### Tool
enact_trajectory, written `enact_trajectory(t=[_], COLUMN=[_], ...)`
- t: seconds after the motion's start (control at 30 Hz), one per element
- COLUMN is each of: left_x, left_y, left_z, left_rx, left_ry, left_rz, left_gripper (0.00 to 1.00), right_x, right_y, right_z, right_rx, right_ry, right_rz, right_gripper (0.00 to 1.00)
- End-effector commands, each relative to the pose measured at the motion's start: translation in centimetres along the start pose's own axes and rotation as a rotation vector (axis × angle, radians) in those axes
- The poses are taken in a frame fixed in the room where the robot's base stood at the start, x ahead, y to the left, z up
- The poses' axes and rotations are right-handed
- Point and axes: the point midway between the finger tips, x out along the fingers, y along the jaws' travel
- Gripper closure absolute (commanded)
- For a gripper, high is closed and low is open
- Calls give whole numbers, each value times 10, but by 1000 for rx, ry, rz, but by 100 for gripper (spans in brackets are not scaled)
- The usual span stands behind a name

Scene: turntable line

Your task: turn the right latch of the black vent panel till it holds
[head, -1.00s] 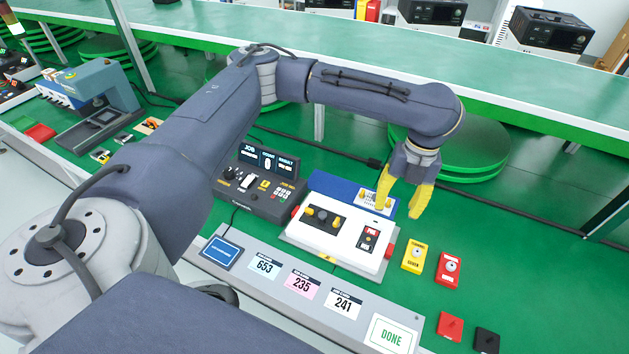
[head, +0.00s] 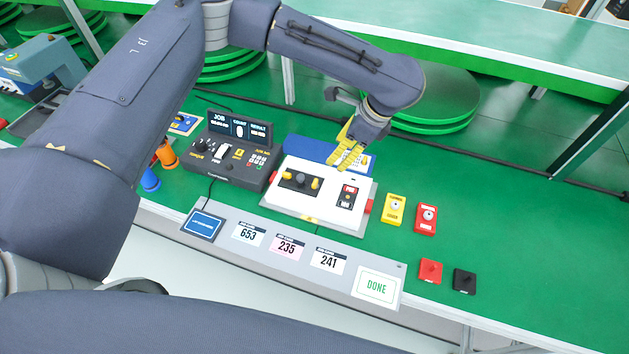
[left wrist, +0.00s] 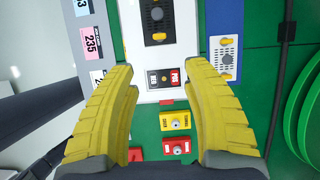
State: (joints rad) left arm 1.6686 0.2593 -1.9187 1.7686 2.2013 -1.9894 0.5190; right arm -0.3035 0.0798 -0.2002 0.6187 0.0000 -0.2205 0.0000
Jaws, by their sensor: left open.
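The black vent panel (head: 299,180) is set in the top of a white housing (head: 277,199). It has a dark round part in the middle and a yellow latch at each end. Its right latch (head: 315,184) also shows in the left wrist view (left wrist: 158,36), near the top; its exact angle is too small to tell. My left gripper (head: 345,160) has yellow fingers and is open and empty. It hangs above the housing's back right, apart from the latch. In the left wrist view, its fingers (left wrist: 166,76) frame the red and black switch plate (left wrist: 165,78). My right gripper is out of view.
A white vent panel with yellow latches (left wrist: 225,57) lies on a blue base (head: 310,150) behind the housing. A dark control box (head: 232,165) stands left. Yellow (head: 394,209) and red (head: 426,218) boxes stand right. A grey label strip (head: 270,262) runs in front.

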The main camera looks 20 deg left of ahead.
Motion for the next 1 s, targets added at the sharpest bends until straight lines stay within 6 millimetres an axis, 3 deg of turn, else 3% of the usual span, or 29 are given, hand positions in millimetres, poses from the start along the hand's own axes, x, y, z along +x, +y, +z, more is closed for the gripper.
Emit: enact_trajectory(t=[0.7,1.0], left_x=[119,156], left_y=[2,1], left_z=[0,0], left_rx=[1,0], left_ry=[0,1], left_rz=[6,4], left_gripper=[51,51], right_x=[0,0], right_y=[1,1], right_z=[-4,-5], right_rx=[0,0], right_ry=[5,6], right_rz=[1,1], right_gripper=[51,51])
